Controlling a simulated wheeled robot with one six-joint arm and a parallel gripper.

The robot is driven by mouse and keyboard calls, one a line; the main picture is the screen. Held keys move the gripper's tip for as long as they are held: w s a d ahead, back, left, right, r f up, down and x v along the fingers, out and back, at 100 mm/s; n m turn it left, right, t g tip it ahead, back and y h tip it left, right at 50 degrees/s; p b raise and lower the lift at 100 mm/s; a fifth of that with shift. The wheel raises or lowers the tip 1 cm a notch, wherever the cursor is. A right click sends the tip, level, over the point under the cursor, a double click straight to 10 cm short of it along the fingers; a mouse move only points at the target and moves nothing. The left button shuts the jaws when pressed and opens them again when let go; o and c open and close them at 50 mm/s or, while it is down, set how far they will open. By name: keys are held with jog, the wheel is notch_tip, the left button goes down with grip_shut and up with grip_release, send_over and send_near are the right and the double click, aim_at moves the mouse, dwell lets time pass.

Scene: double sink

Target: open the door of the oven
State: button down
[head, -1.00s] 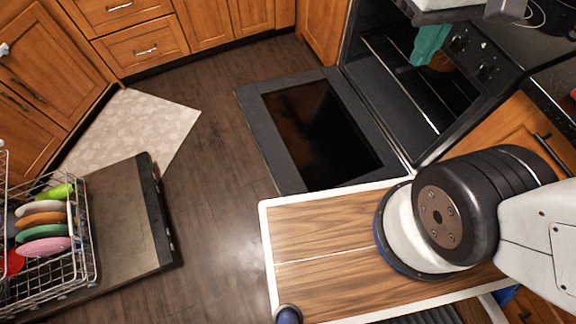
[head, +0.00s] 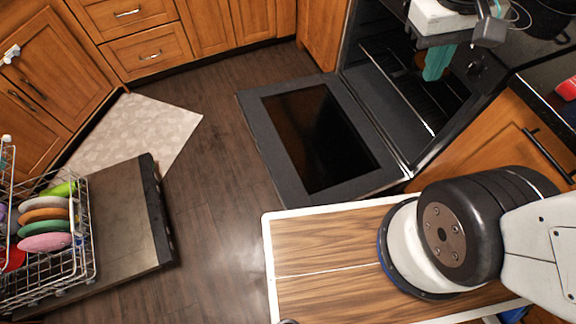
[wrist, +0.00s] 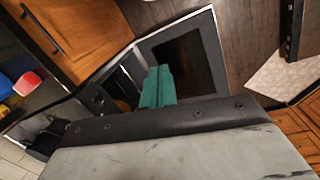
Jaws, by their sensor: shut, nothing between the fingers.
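The oven door (head: 318,135) is swung down and lies open, its dark glass facing up, in front of the oven cavity (head: 405,90). The wire racks inside are exposed. The door also shows in the wrist view (wrist: 188,58), beyond my fingers. My gripper (head: 437,62), with teal fingers, hangs over the oven opening in the head view, to the right of the door. Its fingers are together and empty, and also show in the wrist view (wrist: 158,87). The gripper looks apart from the door. My wrist hides part of the stove top.
A second lowered door (head: 120,215) at left has a dish rack (head: 45,235) with several coloured plates beside it. A light mat (head: 135,130) lies on the dark floor. Floor between the two doors is clear. A red item (head: 567,88) sits on the right counter.

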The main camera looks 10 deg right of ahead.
jog(key=w+f+n+t+h, duration=0.1)
jog(key=w+f+n+h, duration=0.1)
jog(key=w+f, duration=0.9)
jog(key=w+f+n+t+h, duration=0.1)
jog(key=w+f, duration=0.9)
jog(key=f, duration=0.4)
jog(key=s+a+f+y, duration=0.1)
jog(key=a+f+y, duration=0.1)
jog(key=a+f, duration=0.5)
jog(key=s+a+f+g+y, duration=0.1)
jog(key=a+f, duration=0.6)
jog(key=f, duration=0.9)
jog(key=s+a+f+g+y, duration=0.1)
jog(key=s+a+f+y, duration=0.2)
jog(key=a+f+y, duration=0.2)
jog(key=x, duration=0.7)
jog(key=shift+w+a, duration=0.2)
jog(key=shift+a, duration=0.15)
